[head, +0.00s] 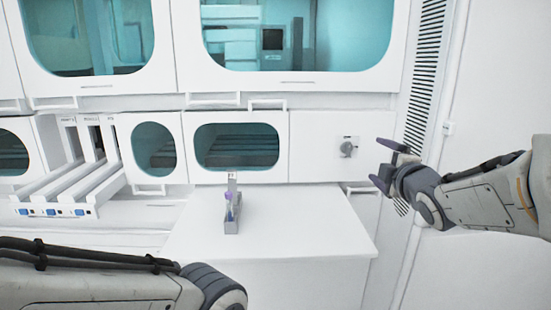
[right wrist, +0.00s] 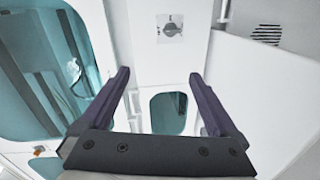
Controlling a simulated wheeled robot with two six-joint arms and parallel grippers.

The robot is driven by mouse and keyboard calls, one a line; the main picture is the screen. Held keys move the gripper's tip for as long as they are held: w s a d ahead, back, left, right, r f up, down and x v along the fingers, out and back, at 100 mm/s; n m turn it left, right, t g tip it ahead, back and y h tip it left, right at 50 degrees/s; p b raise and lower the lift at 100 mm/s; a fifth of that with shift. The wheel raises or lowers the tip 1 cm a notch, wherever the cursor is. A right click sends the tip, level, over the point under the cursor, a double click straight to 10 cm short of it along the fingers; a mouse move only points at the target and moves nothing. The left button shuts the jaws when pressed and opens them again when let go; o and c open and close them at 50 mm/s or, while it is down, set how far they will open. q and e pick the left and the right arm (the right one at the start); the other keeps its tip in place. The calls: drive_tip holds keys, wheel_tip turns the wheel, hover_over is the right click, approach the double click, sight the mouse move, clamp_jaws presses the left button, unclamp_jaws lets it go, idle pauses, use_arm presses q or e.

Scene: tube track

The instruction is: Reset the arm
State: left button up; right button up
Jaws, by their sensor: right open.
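My right gripper (head: 383,163) is at the right of the head view, raised in front of the white cabinet wall beside a grey knob. In the right wrist view its two dark purple fingers (right wrist: 160,95) are spread apart with nothing between them. My left arm comes in at the lower left of the head view; its gripper is out of the picture. A small grey rack (head: 232,226) with a purple-capped tube (head: 228,197) stands on the white table (head: 300,230), well left of and below my right gripper.
The grey knob (head: 348,148) sits on a white panel; it also shows in the right wrist view (right wrist: 170,29). White tracks (head: 75,185) with blue-marked ends stand at the left. Cabinets with teal windows (head: 237,146) line the back. The table right of the rack is clear.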

drive_tip(key=s+a+f+m+g+b, duration=0.2)
drive_tip(key=s+a+f+g, duration=0.1)
drive_tip(key=s+a+f, duration=0.3)
drive_tip(key=s+a+f+m+g+y+b, duration=0.1)
drive_tip(key=s+a+f+m+g+b, duration=0.15)
drive_tip(key=a+f, duration=0.45)
drive_tip(key=s+a+f+m+g+b, duration=0.1)
drive_tip(key=s+a+f+m+g, duration=0.2)
drive_tip(key=s+f, duration=0.45)
drive_tip(key=s+a+f+m+g+b, duration=0.15)
drive_tip(key=s+f+g, duration=0.35)
drive_tip(key=s, duration=0.5)
drive_tip(key=s+a+f+m+g+b, duration=0.1)
drive_tip(key=s+a+f+g+b, duration=0.15)
drive_tip(key=s+f, duration=0.6)
wheel_tip(320, 180, up, 38)
drive_tip(key=p, duration=3.7)
drive_tip(key=shift+s+d+g+h, duration=0.3)
drive_tip(key=shift+s+d+g, duration=0.1)
drive_tip(key=shift+s+d, duration=0.05)
